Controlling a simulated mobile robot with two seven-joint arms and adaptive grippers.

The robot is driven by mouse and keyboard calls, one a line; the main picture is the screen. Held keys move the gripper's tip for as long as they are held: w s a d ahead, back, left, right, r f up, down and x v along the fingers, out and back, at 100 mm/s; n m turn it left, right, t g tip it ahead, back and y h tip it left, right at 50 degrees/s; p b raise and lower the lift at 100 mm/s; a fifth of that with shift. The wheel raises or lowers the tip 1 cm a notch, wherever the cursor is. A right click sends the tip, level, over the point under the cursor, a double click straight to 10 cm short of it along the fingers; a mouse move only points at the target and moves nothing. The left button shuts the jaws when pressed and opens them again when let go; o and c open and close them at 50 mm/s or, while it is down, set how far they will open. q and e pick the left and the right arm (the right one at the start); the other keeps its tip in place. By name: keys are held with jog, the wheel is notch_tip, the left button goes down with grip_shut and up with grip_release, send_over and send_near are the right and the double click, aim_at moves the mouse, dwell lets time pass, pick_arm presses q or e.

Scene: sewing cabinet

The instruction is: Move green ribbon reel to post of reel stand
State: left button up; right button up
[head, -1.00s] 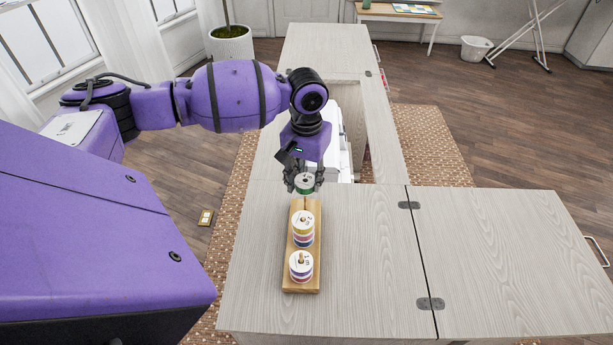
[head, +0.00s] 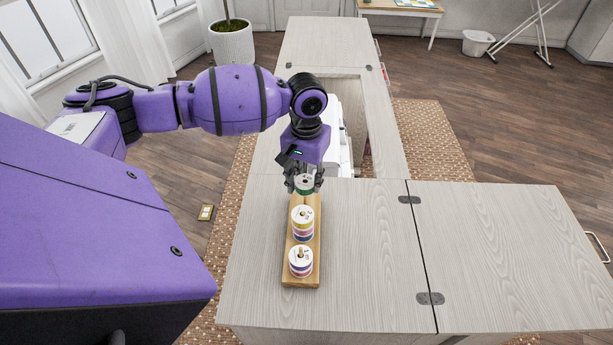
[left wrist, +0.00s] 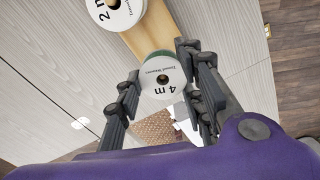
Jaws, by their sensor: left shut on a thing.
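The green ribbon reel (head: 304,185), with a white face marked "4 m", is held in my left gripper (head: 304,187). The left wrist view shows the reel (left wrist: 165,72) between the fingers, its centre hole dark. The wooden reel stand (head: 309,281) lies on the cabinet top, its far end beneath the held reel. Its wood (left wrist: 160,38) also shows in the left wrist view. The far post is hidden behind the reel and fingers, so I cannot tell whether the reel is around it. My right gripper is out of view.
The stand carries a middle reel stack (head: 302,222) and a near reel stack (head: 300,261). A white machine (head: 338,140) sits in the cabinet opening beyond the gripper. The cabinet top (head: 500,260) to the right is clear.

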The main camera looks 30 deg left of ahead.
pick_arm(q)
jog(key=o, duration=1.1)
notch_tip(320, 180, up, 12)
jog(key=shift+f, duration=0.1)
dwell(0.5)
